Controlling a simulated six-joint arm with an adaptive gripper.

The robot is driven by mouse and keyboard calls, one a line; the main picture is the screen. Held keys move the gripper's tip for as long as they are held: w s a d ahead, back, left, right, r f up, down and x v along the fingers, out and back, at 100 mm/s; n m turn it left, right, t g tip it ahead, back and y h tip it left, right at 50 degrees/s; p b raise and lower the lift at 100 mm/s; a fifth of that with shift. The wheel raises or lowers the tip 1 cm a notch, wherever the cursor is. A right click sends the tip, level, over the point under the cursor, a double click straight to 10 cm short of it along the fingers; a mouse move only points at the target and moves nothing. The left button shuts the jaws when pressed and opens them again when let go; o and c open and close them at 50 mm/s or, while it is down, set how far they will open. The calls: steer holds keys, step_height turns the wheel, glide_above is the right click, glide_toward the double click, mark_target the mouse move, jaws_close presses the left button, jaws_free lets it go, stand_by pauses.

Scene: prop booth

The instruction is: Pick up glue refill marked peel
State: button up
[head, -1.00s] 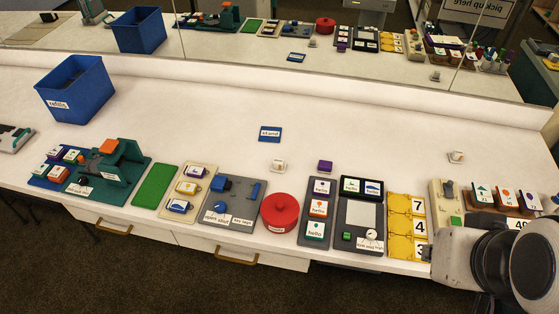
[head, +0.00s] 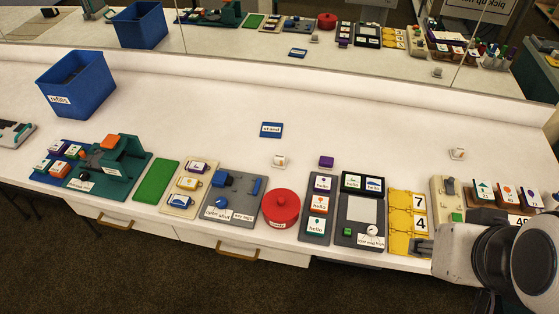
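I cannot make out a glue refill marked peel; no label I can read says peel. A blue bin (head: 78,88) at the back left has a label that seems to read refills; its inside is dark and I cannot see what it holds. Two small whitish pieces with unreadable marks lie loose, one near the middle (head: 279,160) and one at the right (head: 457,153).
Along the front edge stand a green press (head: 110,165), a green mat (head: 156,181), a blue-fitted grey board (head: 233,195), a red lidded pot (head: 281,208) and stamp trays (head: 320,190). A blue card (head: 271,130) lies mid-table. A mirror runs behind. The middle back is clear.

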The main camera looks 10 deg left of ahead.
stand_by(0.3)
